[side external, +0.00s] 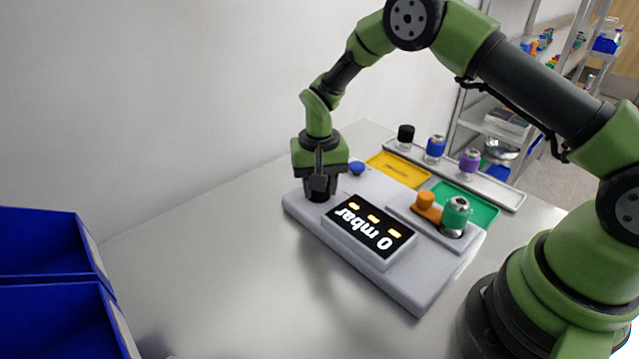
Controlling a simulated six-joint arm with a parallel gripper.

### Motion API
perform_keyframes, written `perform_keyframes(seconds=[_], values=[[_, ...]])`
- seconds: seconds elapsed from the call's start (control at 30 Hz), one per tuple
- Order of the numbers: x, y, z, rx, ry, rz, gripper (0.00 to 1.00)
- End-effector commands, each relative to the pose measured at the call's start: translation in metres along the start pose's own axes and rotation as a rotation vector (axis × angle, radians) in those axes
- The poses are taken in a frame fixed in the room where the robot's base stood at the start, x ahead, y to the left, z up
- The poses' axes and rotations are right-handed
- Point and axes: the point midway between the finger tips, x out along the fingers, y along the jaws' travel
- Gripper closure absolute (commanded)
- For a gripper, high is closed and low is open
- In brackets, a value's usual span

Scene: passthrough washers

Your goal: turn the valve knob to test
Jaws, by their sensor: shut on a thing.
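The grey test device (405,290) lies on the table and has a display (370,228) reading "0 mbar", upside down in this view. My gripper (318,190) points down over the left end of the device and is shut on the valve knob there. The fingers and gripper body hide most of the knob, so its pointing direction cannot be told. A blue button (356,167) sits just right of my gripper. At the device's right end are an orange knob (425,200) and a green-collared fitting (456,212) in a recess.
A yellow tray (400,168) and a green tray (472,205) lie behind the device. A pale tray (510,194) holds black (405,134), blue (435,147) and purple (469,160) capped parts. Blue bins (45,240) stand at the left. The table's front left is clear.

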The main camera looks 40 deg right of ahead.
Motion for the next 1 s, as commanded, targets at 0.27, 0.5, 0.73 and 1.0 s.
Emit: perform_keyframes(seconds=[0.27, 0.5, 0.73, 1.0], values=[[-0.0008, -0.0001, -0.0003, 0.065, 0.000, 0.000, 0.88], [-0.0008, -0.0001, -0.0003, 0.074, 0.000, -0.001, 0.88], [-0.0009, -0.0001, -0.0004, 0.073, 0.000, -0.001, 0.57], [-0.0004, -0.0001, -0.0002, 0.071, 0.000, 0.000, 0.39]])
